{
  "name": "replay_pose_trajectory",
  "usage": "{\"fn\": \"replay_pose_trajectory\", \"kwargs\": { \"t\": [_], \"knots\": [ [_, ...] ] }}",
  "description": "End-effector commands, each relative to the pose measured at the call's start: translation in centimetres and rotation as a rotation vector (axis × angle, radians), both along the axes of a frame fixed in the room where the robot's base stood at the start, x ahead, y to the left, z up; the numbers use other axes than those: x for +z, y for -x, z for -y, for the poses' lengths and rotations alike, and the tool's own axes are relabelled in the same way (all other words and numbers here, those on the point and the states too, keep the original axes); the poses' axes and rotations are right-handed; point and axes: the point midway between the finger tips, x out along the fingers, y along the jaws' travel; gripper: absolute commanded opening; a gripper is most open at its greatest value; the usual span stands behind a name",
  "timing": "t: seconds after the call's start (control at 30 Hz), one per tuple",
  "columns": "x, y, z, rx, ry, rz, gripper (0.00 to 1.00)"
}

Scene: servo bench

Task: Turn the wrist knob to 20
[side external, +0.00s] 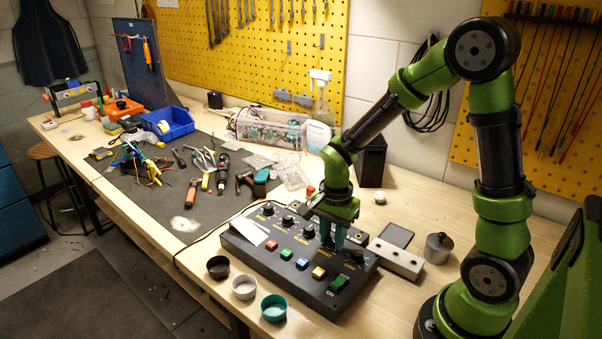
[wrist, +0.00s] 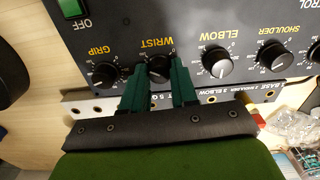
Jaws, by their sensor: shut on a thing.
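The wrist knob (wrist: 158,69) is a small black dial under the yellow WRIST label on the dark control box (side external: 282,276). My gripper (side external: 332,243) reaches down to the box from above. In the wrist view my gripper's two green fingers (wrist: 161,67) stand on either side of the wrist knob, shut on it. The fingers partly cover its scale, and its pointer reading is too small to tell. In the side view the fingers hide this knob.
The grip knob (wrist: 106,74) and elbow knob (wrist: 216,61) flank it closely. Coloured buttons, including a green one (side external: 339,283), line the box front. A white card (side external: 249,231) lies on the box. Three small cups stand before it, one teal (side external: 274,308). A grey metal block (side external: 396,260) lies right.

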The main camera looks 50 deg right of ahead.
Motion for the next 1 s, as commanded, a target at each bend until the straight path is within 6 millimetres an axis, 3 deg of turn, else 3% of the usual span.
{"fn": "replay_pose_trajectory", "kwargs": {
  "t": [1.0],
  "knots": [
    [0.09, -0.02, -0.08, 0.965, -0.001, 0.0, 0.0]
  ]
}}
